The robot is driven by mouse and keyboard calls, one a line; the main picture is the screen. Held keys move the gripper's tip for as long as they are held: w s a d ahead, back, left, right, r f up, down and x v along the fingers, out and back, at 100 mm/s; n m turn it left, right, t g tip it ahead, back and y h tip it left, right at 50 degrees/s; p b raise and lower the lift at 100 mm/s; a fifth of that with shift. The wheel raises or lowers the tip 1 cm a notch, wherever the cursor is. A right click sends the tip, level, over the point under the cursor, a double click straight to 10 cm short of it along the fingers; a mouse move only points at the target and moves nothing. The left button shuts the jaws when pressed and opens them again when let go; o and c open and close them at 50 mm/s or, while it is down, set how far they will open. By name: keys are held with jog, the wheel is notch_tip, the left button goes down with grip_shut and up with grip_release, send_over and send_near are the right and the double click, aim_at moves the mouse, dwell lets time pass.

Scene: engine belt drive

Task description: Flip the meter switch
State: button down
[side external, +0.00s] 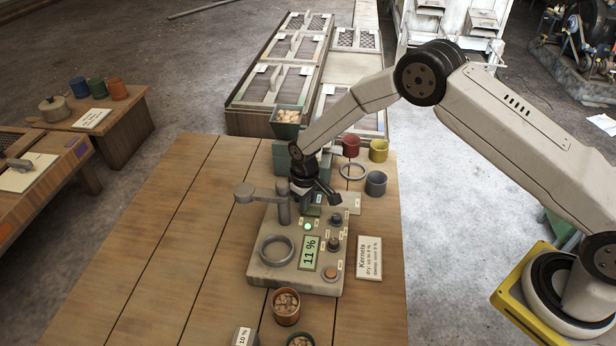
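The meter (263,275) is a beige panel box on the wooden table, with a display (310,253) reading 11 % and a lit green lamp (308,227). Dark knobs or switches (334,244) with small labels stand on its right half, and an orange button (331,272) is near its front right. I cannot tell which of these is the switch. My gripper (326,196) is low over the back of the meter, beside the post with the swing arm (262,195). It partly hides the back controls. Its fingers are too small and dark to read as open or shut, and contact is unclear.
A green hopper of kernels (288,118) stands behind the meter. Red (351,146), yellow (378,150) and grey (375,184) cups and a metal ring (352,171) are at the back right. A kernel cup (286,307) is in front. The table's left side (180,240) is clear.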

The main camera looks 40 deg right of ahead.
jog(key=shift+f, duration=0.15)
jog(key=shift+r, duration=3.55)
jog(key=shift+r, duration=0.1)
